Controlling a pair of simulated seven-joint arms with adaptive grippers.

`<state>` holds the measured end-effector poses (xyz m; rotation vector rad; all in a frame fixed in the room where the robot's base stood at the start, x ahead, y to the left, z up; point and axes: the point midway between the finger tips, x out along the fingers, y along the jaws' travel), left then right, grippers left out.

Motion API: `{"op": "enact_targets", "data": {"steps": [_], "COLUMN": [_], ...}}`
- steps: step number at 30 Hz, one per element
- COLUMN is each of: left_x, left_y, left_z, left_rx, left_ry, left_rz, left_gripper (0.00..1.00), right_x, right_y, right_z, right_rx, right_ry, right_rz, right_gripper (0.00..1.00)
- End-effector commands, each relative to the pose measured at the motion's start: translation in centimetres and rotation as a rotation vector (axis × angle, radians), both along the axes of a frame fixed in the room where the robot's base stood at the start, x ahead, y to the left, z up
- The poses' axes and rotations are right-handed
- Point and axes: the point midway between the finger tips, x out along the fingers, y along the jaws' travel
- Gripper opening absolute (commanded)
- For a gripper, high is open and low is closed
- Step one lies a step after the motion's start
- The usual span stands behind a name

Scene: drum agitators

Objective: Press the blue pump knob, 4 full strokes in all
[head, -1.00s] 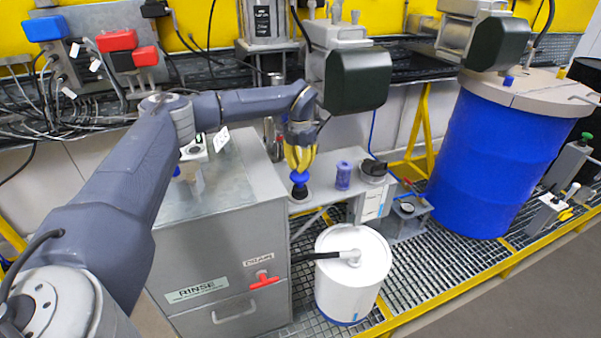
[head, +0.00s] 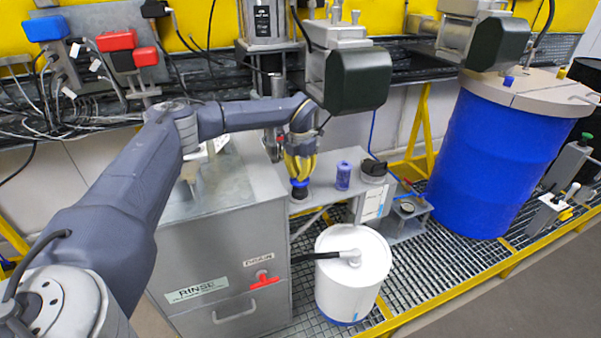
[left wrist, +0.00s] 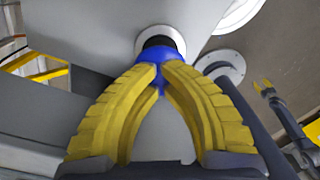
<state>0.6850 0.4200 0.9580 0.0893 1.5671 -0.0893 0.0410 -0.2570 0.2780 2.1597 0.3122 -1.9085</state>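The blue pump knob (head: 299,190) stands on the small grey bench right of the rinse cabinet. In the left wrist view the knob (left wrist: 162,55) shows in front of a dark stem and a pale round collar. My left gripper (head: 300,178) points down onto the knob from above. Its yellow fingers (left wrist: 159,76) converge on the knob, with blue showing between the tips.
A purple-blue bottle (head: 343,175) and a dark-lidded container (head: 374,171) stand close right of the knob. The rinse cabinet (head: 222,262) is at left, and a white drum (head: 352,285) with a black hose is in front. Motor housings (head: 358,78) hang above.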

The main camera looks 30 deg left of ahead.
Motion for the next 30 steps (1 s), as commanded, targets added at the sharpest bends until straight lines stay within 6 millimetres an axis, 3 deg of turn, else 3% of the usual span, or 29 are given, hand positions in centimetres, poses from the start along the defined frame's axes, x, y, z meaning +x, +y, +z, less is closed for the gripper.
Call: {"op": "enact_targets", "data": {"steps": [10, 16, 30], "left_x": [-0.1, -0.1, -0.1], "left_y": [-0.1, -0.1, 0.0], "left_z": [-1.5, -1.5, 0.9], "left_rx": [0.0, 0.0, 0.0], "left_ry": [0.004, 0.004, 0.004], "left_rz": [-0.002, -0.002, -0.001], "left_gripper": [0.0, 0.0, 0.0], "right_x": [0.0, 0.0, 0.0], "right_y": [0.0, 0.0, 0.0], "right_z": [0.0, 0.0, 0.0], "right_rx": [0.0, 0.0, 0.0], "right_ry": [0.0, 0.0, 0.0], "right_rz": [0.0, 0.0, 0.0], "right_gripper": [0.44, 0.44, 0.44]}}
